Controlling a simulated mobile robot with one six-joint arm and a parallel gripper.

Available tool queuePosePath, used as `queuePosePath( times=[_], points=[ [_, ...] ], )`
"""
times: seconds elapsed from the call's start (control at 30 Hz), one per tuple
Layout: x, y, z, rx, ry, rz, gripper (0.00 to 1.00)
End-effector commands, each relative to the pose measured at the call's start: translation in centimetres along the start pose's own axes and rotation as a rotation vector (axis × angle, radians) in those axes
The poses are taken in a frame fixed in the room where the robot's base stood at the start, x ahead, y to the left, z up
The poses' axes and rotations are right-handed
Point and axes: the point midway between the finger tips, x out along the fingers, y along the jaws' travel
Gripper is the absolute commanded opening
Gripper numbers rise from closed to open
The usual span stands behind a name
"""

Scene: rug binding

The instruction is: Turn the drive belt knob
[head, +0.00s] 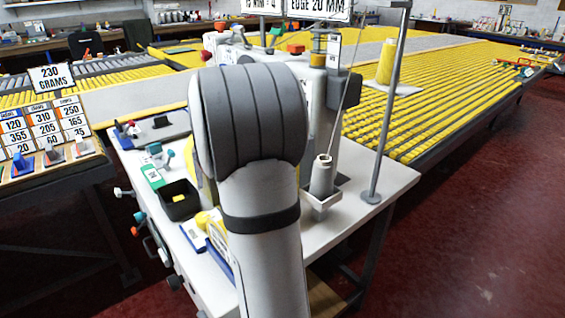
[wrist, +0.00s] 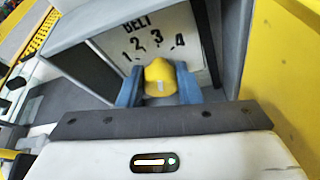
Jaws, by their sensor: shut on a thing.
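In the wrist view the yellow drive belt knob (wrist: 160,72) sits in front of a white panel (wrist: 112,46) marked BELT, with the numbers 1 to 4 arced around it. My gripper (wrist: 159,86) has one blue finger on each side of the knob and is shut on it. A pale mark shows on the knob's near face; I cannot tell which number it points to. In the head view my arm covers the middle of the white machine (head: 341,215), and the knob and my gripper are hidden there.
A black tray (head: 180,200) and small tools lie on the machine table's left side. A thread cone (head: 321,178) and a tall metal post (head: 388,110) stand on its right. A table with number cards (head: 45,125) is at left. Red floor at right is clear.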

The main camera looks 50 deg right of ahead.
Motion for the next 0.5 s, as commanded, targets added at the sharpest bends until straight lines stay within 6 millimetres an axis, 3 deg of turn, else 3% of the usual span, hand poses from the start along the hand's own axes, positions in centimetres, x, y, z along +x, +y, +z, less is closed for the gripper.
queuePosePath(
  times=[0.3, 0.33, 0.5],
  points=[
    [0.04, 0.17, 0.38, 0.004, -0.006, 0.003, 0.08],
    [0.04, 0.17, 0.38, 0.004, -0.006, 0.003, 0.34],
    [0.02, 0.11, 0.26, 0.002, -0.004, 0.002, 0.47]
  ],
)
